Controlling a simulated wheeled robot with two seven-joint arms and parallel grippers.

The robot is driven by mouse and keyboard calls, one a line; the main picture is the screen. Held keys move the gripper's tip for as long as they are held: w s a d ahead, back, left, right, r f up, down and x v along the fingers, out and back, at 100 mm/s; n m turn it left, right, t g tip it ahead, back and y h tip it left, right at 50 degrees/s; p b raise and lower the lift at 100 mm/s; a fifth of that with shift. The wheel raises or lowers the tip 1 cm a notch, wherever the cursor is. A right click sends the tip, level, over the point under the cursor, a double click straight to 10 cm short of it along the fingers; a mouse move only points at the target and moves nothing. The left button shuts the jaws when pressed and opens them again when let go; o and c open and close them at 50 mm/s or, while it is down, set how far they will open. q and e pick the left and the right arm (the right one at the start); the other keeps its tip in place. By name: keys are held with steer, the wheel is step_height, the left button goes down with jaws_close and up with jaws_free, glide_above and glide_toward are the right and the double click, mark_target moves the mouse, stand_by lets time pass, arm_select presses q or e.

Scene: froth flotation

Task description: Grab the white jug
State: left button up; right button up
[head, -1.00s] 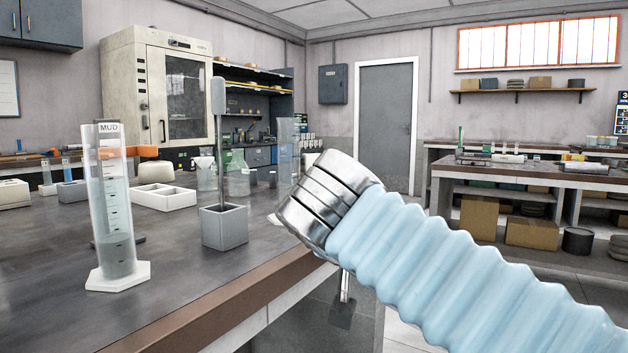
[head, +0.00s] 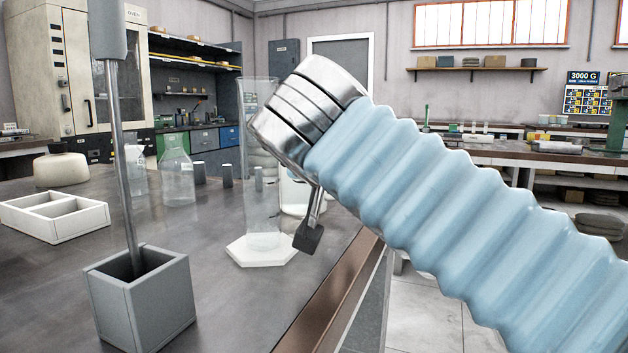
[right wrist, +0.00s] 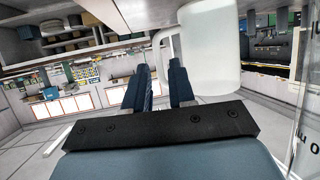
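The white jug (right wrist: 212,55) is large in the right wrist view, just beyond and right of my right gripper (right wrist: 160,70). Its handle (right wrist: 157,48) faces left and lines up with the gap between the two dark fingers. The fingers are apart and I see no grip on the handle. In the head view the jug (head: 293,196) is mostly hidden behind a clear cylinder and my right arm. There, one dark fingertip of my right gripper (head: 309,236) hangs beside it, over the table edge. My left gripper is in neither view.
A clear measuring cylinder (head: 262,180) on a white hexagonal base stands close left of my right gripper. A grey box (head: 150,305) holding an upright rod is at front left. A white divided tray (head: 60,222) and glass flask (head: 177,172) stand behind. The brown table edge (head: 335,295) runs below.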

steer(key=x, duration=0.6)
steer(key=shift+w+d+f, duration=0.1)
steer(key=shift+w+f, duration=0.05)
jaws_close()
